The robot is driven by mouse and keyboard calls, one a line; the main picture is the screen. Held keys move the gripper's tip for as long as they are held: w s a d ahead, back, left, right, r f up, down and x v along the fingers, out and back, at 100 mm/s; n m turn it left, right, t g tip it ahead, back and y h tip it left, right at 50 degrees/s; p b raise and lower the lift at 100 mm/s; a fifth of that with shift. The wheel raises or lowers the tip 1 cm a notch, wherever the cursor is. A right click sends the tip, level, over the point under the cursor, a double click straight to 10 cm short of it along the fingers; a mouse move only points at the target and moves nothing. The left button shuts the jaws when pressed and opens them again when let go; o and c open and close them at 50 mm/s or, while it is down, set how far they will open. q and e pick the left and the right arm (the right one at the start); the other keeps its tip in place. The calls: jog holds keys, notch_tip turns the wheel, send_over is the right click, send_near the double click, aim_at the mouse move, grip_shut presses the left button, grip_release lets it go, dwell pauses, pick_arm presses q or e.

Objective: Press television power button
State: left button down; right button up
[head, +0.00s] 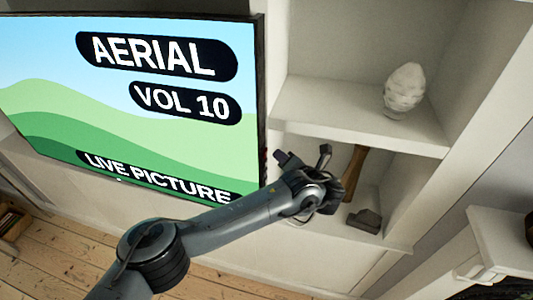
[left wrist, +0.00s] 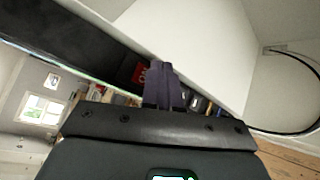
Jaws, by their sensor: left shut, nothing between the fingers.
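The television (head: 180,130) hangs at the left of the head view, switched on, with "AERIAL", "VOL 10" and "LIVE PICTURE" on a green hill scene. My left gripper (head: 281,157) is just right of its lower right edge. Its fingers are shut and empty, and they also show in the left wrist view (left wrist: 162,82). I cannot tell from these views whether they touch the television. A small red patch (left wrist: 138,72) shows beside the fingers; I cannot tell what it is. No power button can be made out. My right gripper is not in view.
White shelves (head: 345,112) stand right of the television. A pale egg-shaped ornament (head: 404,92) is on the upper shelf. Floorboards (head: 90,260) lie below.

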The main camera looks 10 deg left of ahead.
pick_arm(q)
jog(key=shift+s+d+b, duration=0.2)
jog(key=shift+d+b, duration=0.15)
jog(key=shift+d, duration=0.85)
jog(key=shift+s+d+b, duration=0.2)
jog(key=shift+d+b, duration=0.15)
jog(key=shift+d, duration=0.8)
